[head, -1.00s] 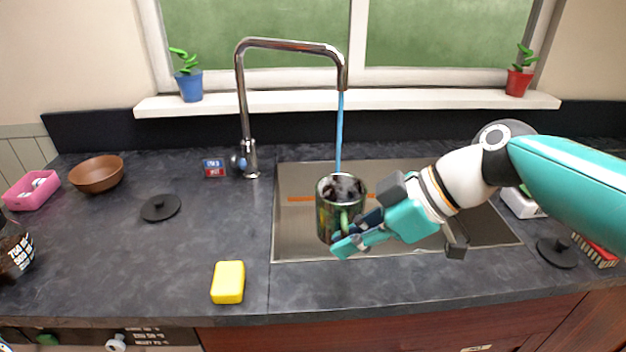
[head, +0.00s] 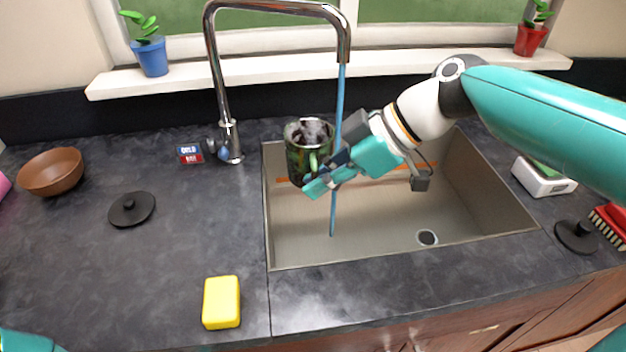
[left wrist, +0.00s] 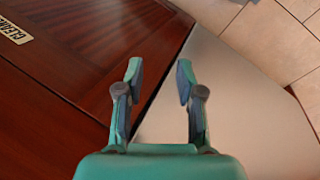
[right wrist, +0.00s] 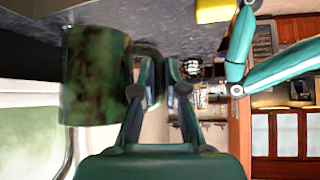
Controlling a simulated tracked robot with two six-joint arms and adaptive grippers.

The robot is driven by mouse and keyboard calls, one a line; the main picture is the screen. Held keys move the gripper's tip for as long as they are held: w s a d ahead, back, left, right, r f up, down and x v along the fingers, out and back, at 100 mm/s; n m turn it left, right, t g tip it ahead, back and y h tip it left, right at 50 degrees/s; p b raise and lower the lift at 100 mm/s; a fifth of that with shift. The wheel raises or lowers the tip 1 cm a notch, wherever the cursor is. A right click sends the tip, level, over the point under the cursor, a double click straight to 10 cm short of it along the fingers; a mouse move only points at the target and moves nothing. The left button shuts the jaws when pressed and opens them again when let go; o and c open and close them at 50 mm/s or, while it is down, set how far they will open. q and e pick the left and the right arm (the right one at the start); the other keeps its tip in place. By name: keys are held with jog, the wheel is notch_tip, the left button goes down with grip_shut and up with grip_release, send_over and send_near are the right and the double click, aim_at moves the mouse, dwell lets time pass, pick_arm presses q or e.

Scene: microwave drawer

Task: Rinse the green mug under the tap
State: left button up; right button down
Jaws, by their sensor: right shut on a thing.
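The green mug (head: 297,160), mottled with dark blotches, is upright above the sink's left part in the head view. Dark patches show in its mouth. My right gripper (head: 318,182) is shut on its handle; the right wrist view also shows the mug (right wrist: 95,80) beside my fingers (right wrist: 160,70). The chrome tap (head: 222,90) runs a blue stream (head: 340,100). The stream passes just right of the mug, partly hidden at my gripper, and reaches the basin floor. My left gripper (left wrist: 159,75) is open and empty near the red-brown cabinet front.
The steel sink (head: 390,225) has a drain at right. A yellow sponge (head: 221,302), a black lid (head: 131,209) and a brown bowl (head: 51,172) are on the left counter. A white box (head: 543,178) and another black lid (head: 577,236) are right of the sink.

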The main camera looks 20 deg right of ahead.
jog(key=w+d+f+p, duration=0.2)
jog(key=w+d+p, duration=0.1)
jog(key=w+d, duration=0.5)
jog(key=shift+w+d+f, duration=0.15)
jog(key=shift+d+f, duration=0.05)
jog(key=shift+d, duration=0.15)
dwell(0.4)
jog(key=shift+d, duration=0.1)
dwell(0.4)
jog(key=shift+s+d+b, duration=0.35)
jog(key=shift+s+b, duration=0.1)
jog(key=shift+b, duration=0.05)
jog(key=shift+w+a, duration=0.15)
jog(key=shift+w+a, duration=0.3)
